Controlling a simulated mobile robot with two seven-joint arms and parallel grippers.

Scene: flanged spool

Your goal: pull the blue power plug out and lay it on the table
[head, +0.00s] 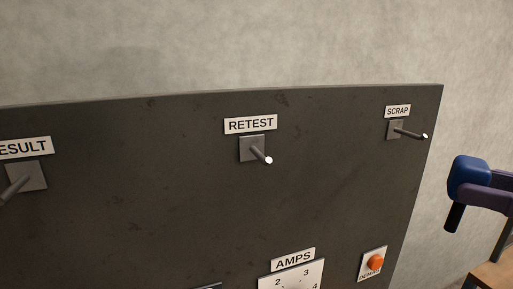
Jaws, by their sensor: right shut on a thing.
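The blue power plug (467,176) is at the right edge of the head view, off the dark panel and in front of the grey wall. It is a rounded blue block with a short dark cylinder pointing down below it. My right gripper (486,196), dark purple and partly cut off by the picture edge, is shut on the plug and holds it in the air. A wooden surface (494,274), perhaps the table, shows in the bottom right corner, below the plug. My left gripper is not in view.
A dark panel (180,220) fills the left and middle. Pegs stick out under the RETEST (261,154) and SCRAP (409,133) labels, and another at the left edge. An orange button (376,262) and an AMPS dial (292,277) sit low on the panel.

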